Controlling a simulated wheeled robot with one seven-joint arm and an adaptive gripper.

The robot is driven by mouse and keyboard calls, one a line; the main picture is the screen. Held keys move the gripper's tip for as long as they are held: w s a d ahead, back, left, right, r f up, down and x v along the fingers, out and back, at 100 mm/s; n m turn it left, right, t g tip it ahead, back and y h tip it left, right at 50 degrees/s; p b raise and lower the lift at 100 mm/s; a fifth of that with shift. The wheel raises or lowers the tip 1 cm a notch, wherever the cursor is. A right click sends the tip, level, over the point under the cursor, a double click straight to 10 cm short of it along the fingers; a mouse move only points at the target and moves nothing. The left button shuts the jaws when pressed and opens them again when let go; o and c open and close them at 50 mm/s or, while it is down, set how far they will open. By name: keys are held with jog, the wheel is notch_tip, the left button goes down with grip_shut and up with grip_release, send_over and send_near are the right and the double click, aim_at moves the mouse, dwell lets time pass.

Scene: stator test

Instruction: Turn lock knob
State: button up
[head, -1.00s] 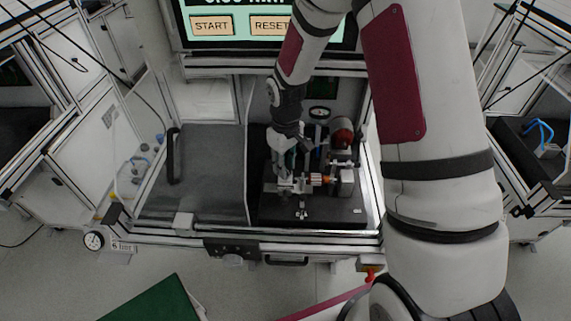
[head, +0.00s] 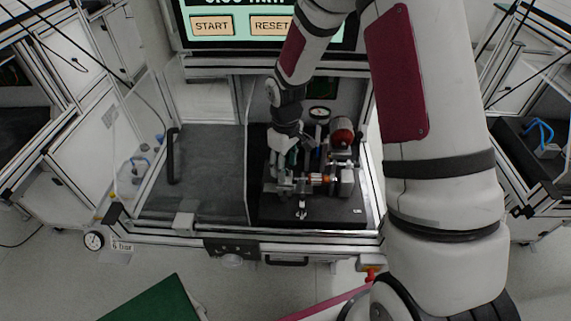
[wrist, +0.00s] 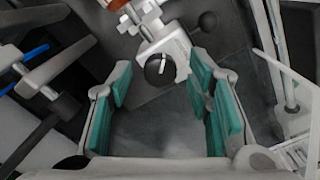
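The lock knob (wrist: 159,70) is a black round knob with a light bar across it, on the end of a silver metal block (wrist: 165,45). It shows in the wrist view, above and between my fingers. My gripper (wrist: 160,105) is open, with green pads on both sides and nothing between them. The knob lies near the gap between the fingertips, and I see no contact. In the head view my gripper (head: 285,165) hangs over the left end of the test fixture (head: 310,182). The knob is too small to tell there.
A black lever ball (wrist: 208,21) stands close to the right of the block. Dark bars and a blue tube (wrist: 30,57) are at the left. A red and silver cylinder (head: 342,133) stands at the back of the fixture. The grey mat (head: 205,185) to the left is clear.

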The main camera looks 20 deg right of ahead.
aim_at(286, 169)
notch_tip(286, 169, up, 12)
dwell(0.7)
dwell(0.4)
jog(key=s+r+m+t, duration=0.3)
jog(key=s+r, duration=0.8)
jog(key=r, duration=0.4)
jog(key=s+r+m+t, duration=0.2)
jog(key=s+r+m, duration=0.1)
jog(key=s, duration=0.9)
jog(key=shift+s+r+m+t, duration=0.3)
jog(key=shift+r, duration=0.4)
